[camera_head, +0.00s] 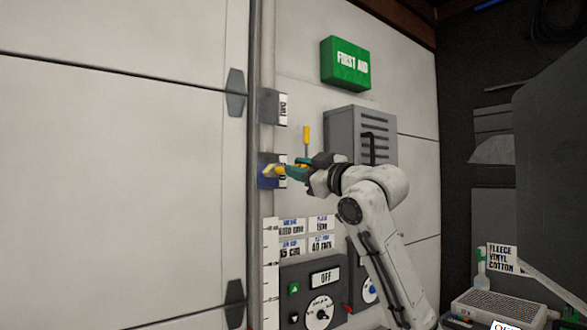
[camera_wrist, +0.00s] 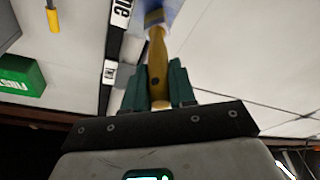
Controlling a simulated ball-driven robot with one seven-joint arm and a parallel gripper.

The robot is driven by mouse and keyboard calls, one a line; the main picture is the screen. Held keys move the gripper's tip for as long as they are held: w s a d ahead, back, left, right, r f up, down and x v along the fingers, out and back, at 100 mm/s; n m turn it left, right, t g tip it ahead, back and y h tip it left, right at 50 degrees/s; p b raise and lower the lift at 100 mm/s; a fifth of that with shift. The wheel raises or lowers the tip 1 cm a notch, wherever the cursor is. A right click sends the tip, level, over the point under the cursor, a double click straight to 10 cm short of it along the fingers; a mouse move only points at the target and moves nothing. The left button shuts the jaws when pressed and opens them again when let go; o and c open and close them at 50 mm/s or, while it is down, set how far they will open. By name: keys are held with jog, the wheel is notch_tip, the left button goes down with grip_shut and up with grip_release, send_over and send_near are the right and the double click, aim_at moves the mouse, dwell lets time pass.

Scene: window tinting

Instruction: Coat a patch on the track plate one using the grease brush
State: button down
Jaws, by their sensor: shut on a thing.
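My gripper (camera_head: 293,172) is shut on the yellow-brown handle of the grease brush (camera_head: 275,169), and in the wrist view its green fingers (camera_wrist: 159,84) clasp both sides of the handle (camera_wrist: 157,58). The brush points left in the head view, its tip end at the lower plate (camera_head: 265,182) on the vertical track. That plate looks dark blue, and its white label is partly covered by the brush. In the wrist view a label ending in "ne" lies beside the brush. A blue-grey area (camera_wrist: 172,7) shows at the brush's far end; bristles and exact contact cannot be made out.
A grey plate (camera_head: 270,107) with a label sits higher on the track. A grey vented box (camera_head: 345,125), a yellow-handled tool (camera_head: 306,135) and a green first aid box (camera_head: 345,63) are on the wall. A control panel (camera_head: 300,278) with dials stands below my gripper.

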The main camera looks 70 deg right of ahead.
jog(key=shift+w+a+r+p, duration=0.8)
jog(key=shift+a+r, duration=0.45)
jog(key=shift+a, duration=0.2)
jog(key=s+d, duration=0.3)
jog(key=d, duration=0.3)
jog(key=shift+s+p, duration=0.35)
dwell(1.5)
jog(key=shift+f, duration=0.1)
jog(key=shift+s+a+b, duration=0.2)
jog(key=shift+s+a, duration=0.3)
jog(key=shift+s, duration=0.35)
jog(key=shift+s+a+b, duration=0.2)
jog(key=shift+s+a, duration=0.3)
jog(key=shift+s, duration=0.35)
jog(key=shift+s+a+b, duration=0.2)
jog(key=shift+s+a, duration=0.3)
jog(key=shift+s, duration=0.45)
